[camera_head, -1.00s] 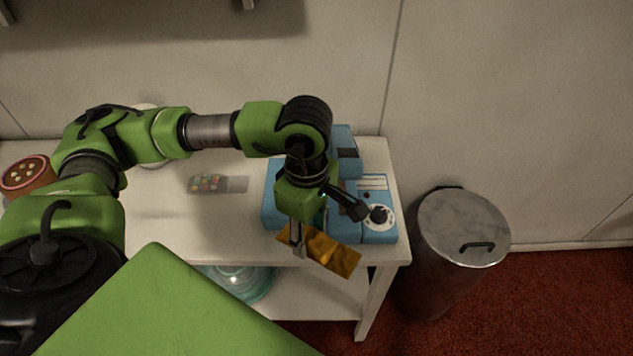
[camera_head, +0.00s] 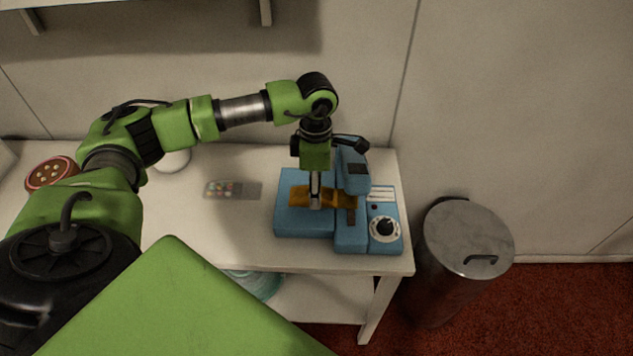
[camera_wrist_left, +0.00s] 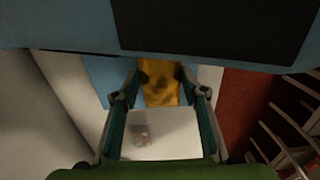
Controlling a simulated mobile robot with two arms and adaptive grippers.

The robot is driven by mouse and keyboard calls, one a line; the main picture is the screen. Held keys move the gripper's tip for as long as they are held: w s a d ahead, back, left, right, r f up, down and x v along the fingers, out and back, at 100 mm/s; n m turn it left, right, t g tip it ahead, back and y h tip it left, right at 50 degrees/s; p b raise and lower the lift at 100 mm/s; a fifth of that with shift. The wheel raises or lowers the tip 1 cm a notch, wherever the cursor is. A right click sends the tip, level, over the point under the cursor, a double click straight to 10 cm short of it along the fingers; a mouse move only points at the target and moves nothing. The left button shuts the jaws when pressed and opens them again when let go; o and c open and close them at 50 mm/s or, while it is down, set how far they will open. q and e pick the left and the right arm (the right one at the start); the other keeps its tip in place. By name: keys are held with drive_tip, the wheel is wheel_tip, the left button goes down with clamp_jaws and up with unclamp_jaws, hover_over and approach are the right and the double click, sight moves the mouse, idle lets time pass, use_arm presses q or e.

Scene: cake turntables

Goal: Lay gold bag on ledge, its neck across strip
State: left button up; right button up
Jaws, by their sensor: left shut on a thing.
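The gold bag (camera_head: 301,196) is held by my left gripper (camera_head: 316,203) over the blue machine (camera_head: 303,230). It lies roughly level, its length running left to right. Its left part is over the flat blue ledge on the machine's left side, and its right end reaches under the raised blue head (camera_head: 355,172). The strip is hidden, and I cannot tell whether the bag touches the ledge. In the left wrist view the bag (camera_wrist_left: 160,78) shows between the two fingers (camera_wrist_left: 161,95). My right gripper is not in view.
The machine's dial (camera_head: 385,229) is at its right front. A packet with coloured dots (camera_head: 222,190) lies on the white table (camera_head: 190,235). A round red tin (camera_head: 50,175) and a white vessel (camera_head: 172,161) stand further left. A metal bin (camera_head: 466,240) stands right of the table.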

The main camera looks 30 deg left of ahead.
use_arm(q)
drive_tip(key=w+a, duration=0.1)
drive_tip(key=w, duration=0.2)
drive_tip(key=shift+a, duration=0.4)
wheel_tip(320, 180, down, 3)
drive_tip(key=shift+s+r+p, duration=0.1)
drive_tip(key=shift+r+p, duration=0.05)
drive_tip(key=shift+p, duration=0.75)
drive_tip(key=shift+f, duration=0.6)
drive_tip(key=o, duration=1.1)
